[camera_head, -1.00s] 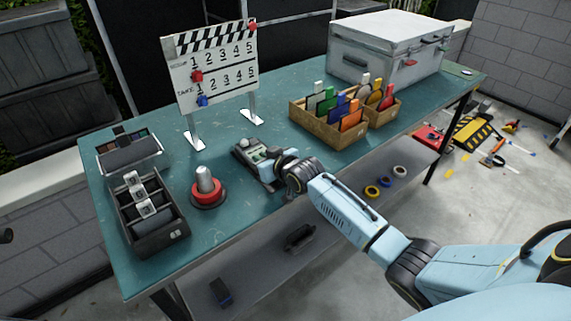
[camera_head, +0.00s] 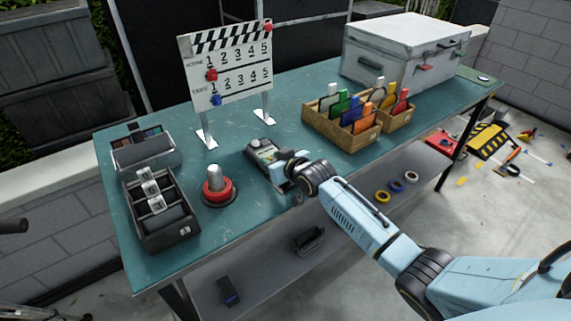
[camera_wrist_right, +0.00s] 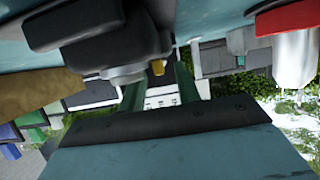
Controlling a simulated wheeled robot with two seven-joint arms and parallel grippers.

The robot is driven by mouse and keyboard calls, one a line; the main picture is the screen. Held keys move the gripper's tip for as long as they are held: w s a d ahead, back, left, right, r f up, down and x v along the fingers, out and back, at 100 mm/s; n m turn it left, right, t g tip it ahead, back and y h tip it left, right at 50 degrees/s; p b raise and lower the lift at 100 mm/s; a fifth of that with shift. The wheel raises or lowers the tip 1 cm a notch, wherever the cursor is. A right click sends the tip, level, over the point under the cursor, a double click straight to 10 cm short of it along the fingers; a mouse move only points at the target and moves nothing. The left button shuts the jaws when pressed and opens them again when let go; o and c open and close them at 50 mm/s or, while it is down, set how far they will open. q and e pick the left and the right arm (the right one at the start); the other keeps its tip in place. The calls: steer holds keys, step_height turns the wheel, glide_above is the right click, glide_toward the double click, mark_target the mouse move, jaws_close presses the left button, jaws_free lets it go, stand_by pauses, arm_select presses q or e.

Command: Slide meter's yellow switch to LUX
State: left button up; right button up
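The meter (camera_head: 262,150) is a small dark box with a grey face, lying on the teal table near its front middle. In the right wrist view its dark body (camera_wrist_right: 95,30) fills the upper left, with a grey round part and the small yellow switch (camera_wrist_right: 158,67) at its edge. My right gripper (camera_wrist_right: 158,88) is at the meter's near end. Its two green fingers stand apart, with the yellow switch showing near their tips; I cannot tell whether they touch it. The LUX marking cannot be read.
A red-based knob (camera_head: 218,188) and a black compartment tray (camera_head: 158,238) stand left of the meter. A clapperboard (camera_head: 225,72) stands behind. Wooden boxes (camera_head: 332,132) of coloured cards and a grey case (camera_head: 400,55) are to the right.

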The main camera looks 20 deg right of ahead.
steer(key=p+v, duration=0.2)
steer(key=v, duration=1)
steer(key=shift+s, duration=0.4)
steer(key=s+a+f+g+h, duration=0.1)
steer(key=s+f+g, duration=0.15)
steer(key=s, duration=0.75)
steer(key=s+a+f+g, duration=0.2)
steer(key=s+g, duration=0.2)
steer(key=s, duration=0.6)
steer(key=s+a+f+g+h, duration=0.1)
steer(key=s+f+g, duration=0.15)
steer(key=s, duration=0.65)
step_height(320, 180, down, 25)
steer(key=s+g, duration=0.2)
steer(key=s+d+f+g, duration=0.1)
steer(key=s+d+f, duration=0.1)
steer(key=s+f, duration=1.2)
steer(key=shift+s+d, duration=0.25)
steer(key=shift+s, duration=0.75)
